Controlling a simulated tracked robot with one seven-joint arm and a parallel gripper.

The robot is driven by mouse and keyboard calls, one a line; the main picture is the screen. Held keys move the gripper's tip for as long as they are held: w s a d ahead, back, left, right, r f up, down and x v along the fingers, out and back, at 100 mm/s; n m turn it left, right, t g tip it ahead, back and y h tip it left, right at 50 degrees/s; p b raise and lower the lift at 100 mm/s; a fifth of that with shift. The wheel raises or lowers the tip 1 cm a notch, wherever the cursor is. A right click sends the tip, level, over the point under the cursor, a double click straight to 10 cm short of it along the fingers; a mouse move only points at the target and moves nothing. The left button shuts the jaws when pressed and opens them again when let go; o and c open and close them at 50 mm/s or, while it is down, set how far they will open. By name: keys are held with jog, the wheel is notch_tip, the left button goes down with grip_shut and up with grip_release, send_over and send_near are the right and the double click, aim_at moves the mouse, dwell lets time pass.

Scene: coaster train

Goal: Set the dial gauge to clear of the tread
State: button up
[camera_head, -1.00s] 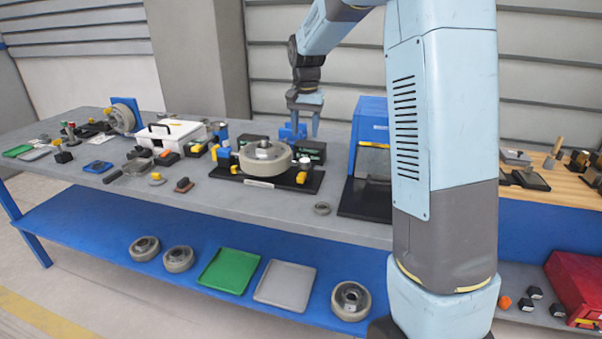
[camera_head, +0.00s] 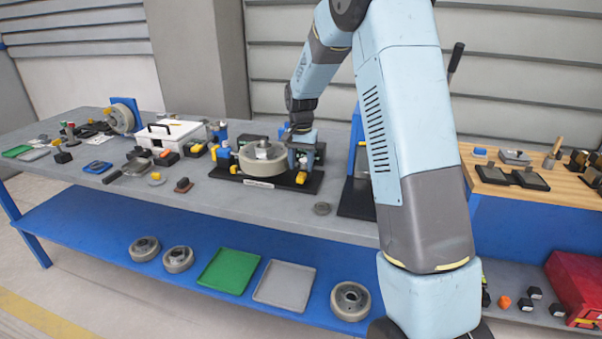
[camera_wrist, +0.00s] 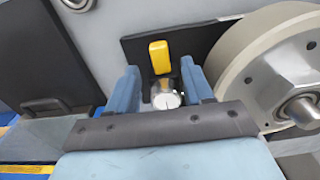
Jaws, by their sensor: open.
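The dial gauge (camera_wrist: 166,99) shows in the wrist view as a small round white face with a metal body. It lies between the two fingers of my gripper (camera_wrist: 164,92), which is open, with a blue finger on each side of it. In the head view my gripper (camera_head: 301,157) is at the right side of the grey wheel (camera_head: 262,160); I cannot make out the gauge there. The wheel's tread (camera_wrist: 222,62) is just right of the right finger in the wrist view. Whether the gauge tip touches the tread is hidden.
The wheel sits on a black base plate (camera_head: 255,183) with a yellow block (camera_wrist: 159,57) just beyond the gauge. A blue-framed press (camera_head: 355,190) stands to the right. A white box (camera_head: 170,133) is at left.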

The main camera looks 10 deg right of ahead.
aim_at(301, 175)
jog(key=shift+f, duration=1.9)
grip_shut()
